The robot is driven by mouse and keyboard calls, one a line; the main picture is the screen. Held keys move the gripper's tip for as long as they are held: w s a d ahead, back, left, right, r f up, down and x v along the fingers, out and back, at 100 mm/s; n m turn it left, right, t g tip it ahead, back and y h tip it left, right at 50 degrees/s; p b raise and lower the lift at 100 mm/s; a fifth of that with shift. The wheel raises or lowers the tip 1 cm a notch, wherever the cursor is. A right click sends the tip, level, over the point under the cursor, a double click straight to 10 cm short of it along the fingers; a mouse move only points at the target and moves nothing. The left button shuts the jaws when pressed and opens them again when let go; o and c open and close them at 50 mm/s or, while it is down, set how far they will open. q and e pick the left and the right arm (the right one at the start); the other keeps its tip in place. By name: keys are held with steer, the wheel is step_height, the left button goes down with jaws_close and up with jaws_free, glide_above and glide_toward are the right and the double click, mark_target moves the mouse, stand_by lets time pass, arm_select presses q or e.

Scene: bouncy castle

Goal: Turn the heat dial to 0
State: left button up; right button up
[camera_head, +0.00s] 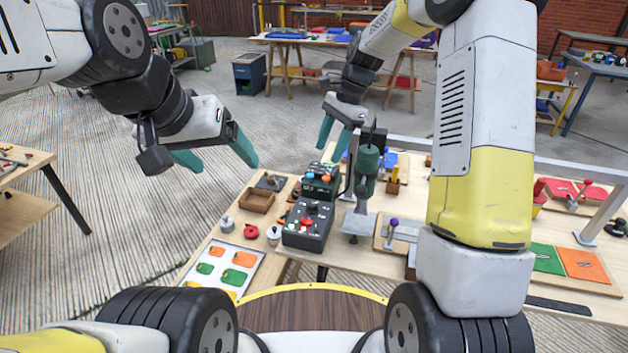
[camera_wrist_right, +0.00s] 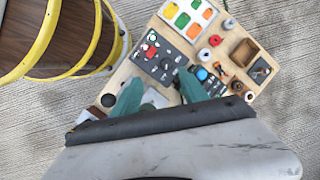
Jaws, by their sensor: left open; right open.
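A dark control box (camera_head: 307,225) with a black knob and red buttons stands on the wooden table; it also shows in the right wrist view (camera_wrist_right: 158,55). Behind it is a second dark green box (camera_head: 320,182) with orange and blue knobs. Which knob is the heat dial is too small to tell. My right gripper (camera_head: 334,138) is open and empty above and behind these boxes; its fingers show in the right wrist view (camera_wrist_right: 160,92), pointing toward the boxes, apart from them. My left gripper (camera_head: 224,160) is open and empty, in the air left of the table.
A green press-like tool (camera_head: 368,160) stands just right of the boxes. A wooden tray (camera_head: 257,200), a red round piece (camera_head: 251,231) and a white board with coloured shapes (camera_head: 222,268) lie to the left. A purple-knobbed lever (camera_head: 392,226) is further right.

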step_height(320, 180, down, 4)
steer(key=w+a+m+g, duration=0.1)
steer(key=w, duration=0.2)
glide_toward(313, 204)
steer(key=f, duration=0.2)
steer(key=x, duration=0.6)
steer(key=shift+s+a+f, duration=0.1)
steer(key=shift+s+a, duration=0.05)
steer(key=shift+a, duration=0.15)
jaws_close()
